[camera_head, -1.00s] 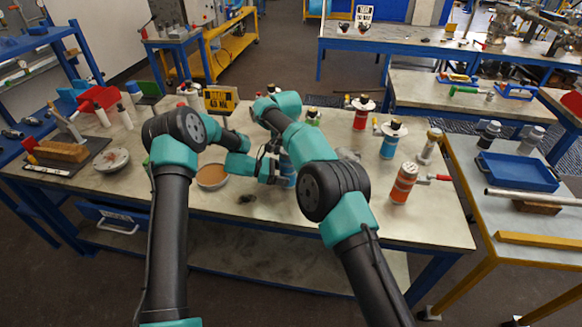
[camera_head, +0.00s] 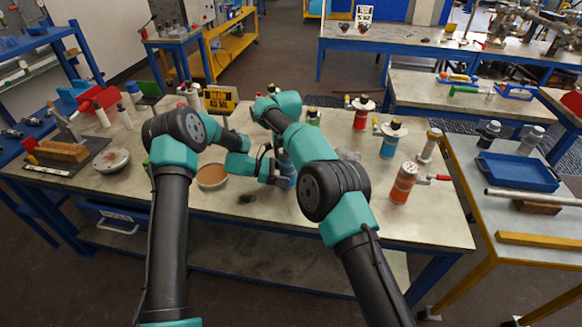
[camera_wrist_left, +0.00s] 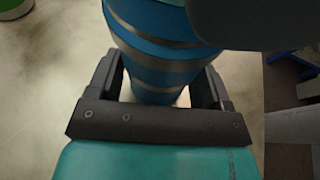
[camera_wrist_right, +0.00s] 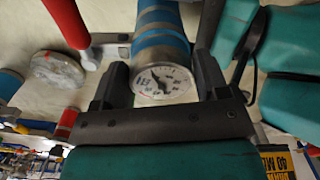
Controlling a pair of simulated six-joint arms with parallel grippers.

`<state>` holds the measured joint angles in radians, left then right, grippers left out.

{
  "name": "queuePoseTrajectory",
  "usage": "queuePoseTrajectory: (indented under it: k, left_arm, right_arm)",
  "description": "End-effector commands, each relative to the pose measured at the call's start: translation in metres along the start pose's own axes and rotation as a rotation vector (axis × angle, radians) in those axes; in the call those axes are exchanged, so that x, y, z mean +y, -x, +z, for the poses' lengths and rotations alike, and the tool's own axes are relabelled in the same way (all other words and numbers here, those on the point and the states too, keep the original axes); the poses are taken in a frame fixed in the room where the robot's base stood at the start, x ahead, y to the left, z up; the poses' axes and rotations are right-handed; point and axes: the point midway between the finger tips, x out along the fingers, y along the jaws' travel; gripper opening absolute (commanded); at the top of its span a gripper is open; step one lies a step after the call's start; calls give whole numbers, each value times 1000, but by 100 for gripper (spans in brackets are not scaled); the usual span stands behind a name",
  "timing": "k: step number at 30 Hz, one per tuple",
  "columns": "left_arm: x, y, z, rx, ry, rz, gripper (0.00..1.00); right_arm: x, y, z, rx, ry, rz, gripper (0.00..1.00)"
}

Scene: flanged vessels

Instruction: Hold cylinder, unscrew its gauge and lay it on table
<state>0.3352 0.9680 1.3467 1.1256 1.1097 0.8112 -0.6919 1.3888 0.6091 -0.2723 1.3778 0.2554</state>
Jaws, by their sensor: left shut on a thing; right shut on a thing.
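The blue cylinder (camera_head: 288,170) with silver bands stands at the middle of the table, partly hidden by my right arm in the head view. My left gripper (camera_wrist_left: 158,84) is shut around its lower body in the left wrist view, with the blue body (camera_wrist_left: 152,52) between the fingers. The round white-faced gauge (camera_wrist_right: 163,83) with a dark needle shows in the right wrist view. My right gripper (camera_wrist_right: 162,76) is shut on the gauge, one finger on each side, with the blue cylinder (camera_wrist_right: 160,35) beyond. The thread between gauge and cylinder is hidden.
An orange cylinder (camera_head: 403,184), another blue cylinder (camera_head: 391,143) and a red one (camera_head: 361,116) stand to the right. A brown-filled round dish (camera_head: 211,177) lies left of my grippers. The front table edge is near; bare tabletop (camera_head: 335,210) lies in front.

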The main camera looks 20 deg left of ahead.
Motion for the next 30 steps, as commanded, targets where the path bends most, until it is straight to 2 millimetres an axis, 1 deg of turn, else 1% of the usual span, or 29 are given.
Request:
queuePoseTrajectory:
  k: [1,7,30]
  left_arm:
    - [-1,-5,2,-1,3,-6,54]
    - [-1,-5,2,-1,4,-6,52]
    - [-1,-1,0,0,1,-3,51]
  right_arm:
    - [-9,-3,2,-5,44,-3,38]
    - [-9,-4,2,-5,229,-4,38]
    - [-3,-3,0,-3,956,-2,38]
